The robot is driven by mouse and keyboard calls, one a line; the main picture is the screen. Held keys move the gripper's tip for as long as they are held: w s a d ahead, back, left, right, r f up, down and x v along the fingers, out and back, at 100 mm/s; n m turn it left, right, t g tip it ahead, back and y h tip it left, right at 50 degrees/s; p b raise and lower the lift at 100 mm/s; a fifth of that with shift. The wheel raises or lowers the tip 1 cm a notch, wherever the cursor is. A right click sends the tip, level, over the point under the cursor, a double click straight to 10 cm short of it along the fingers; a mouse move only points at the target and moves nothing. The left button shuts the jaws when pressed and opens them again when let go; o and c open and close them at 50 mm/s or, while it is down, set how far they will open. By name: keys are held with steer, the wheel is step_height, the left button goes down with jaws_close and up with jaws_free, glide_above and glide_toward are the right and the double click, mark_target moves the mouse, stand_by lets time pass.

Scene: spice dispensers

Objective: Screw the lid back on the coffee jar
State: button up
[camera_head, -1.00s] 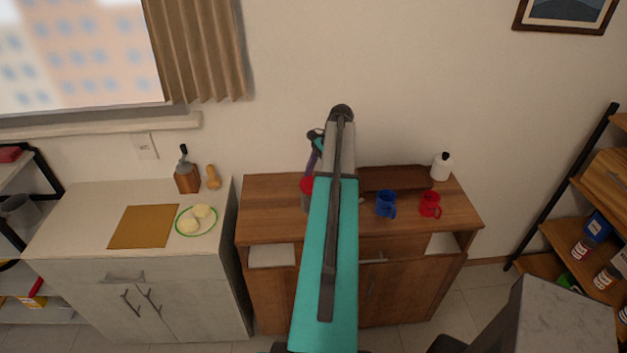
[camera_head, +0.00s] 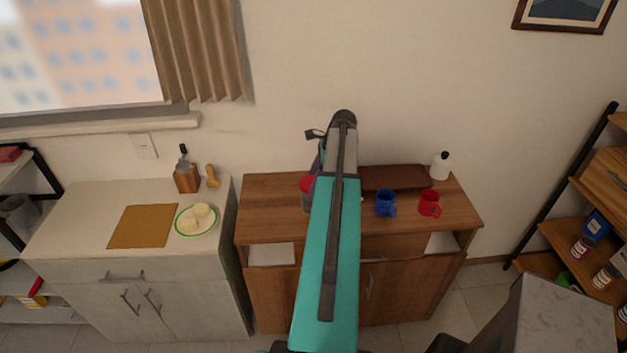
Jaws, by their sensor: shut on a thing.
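A jar (camera_head: 306,205) with a dull, greyish body stands on the wooden cabinet top, partly hidden behind my teal arm. The red lid (camera_head: 306,185) shows at the top of the jar; whether it sits fully seated or threaded cannot be told from here. My gripper (camera_head: 314,174) reaches down at the lid from above, just left of my arm. It is shut on the lid, but its fingertips are mostly hidden by the arm.
A blue mug (camera_head: 386,204) and a red mug (camera_head: 430,204) stand to the right on the cabinet (camera_head: 452,210). A brown tray (camera_head: 398,178) and a white bottle (camera_head: 440,165) are behind them. A counter with a plate (camera_head: 184,228) is at left.

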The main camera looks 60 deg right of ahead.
steer(key=m+h, duration=0.1)
steer(key=m, duration=0.3)
steer(key=m+h, duration=0.1)
steer(key=m, duration=0.1)
steer(key=shift+a+m+t+h, duration=0.3)
steer(key=shift+m, duration=0.5)
steer(key=shift+a+m+h, duration=0.15)
steer(key=shift+m+h, duration=0.75)
steer(key=shift+m, duration=1.2)
steer(key=shift+m+g, duration=0.4)
steer(key=shift+m, duration=0.2)
steer(key=shift+h, duration=0.3)
steer(key=shift+m+h, duration=0.3)
steer(key=shift+m, duration=0.8)
steer(key=shift+g, duration=0.3)
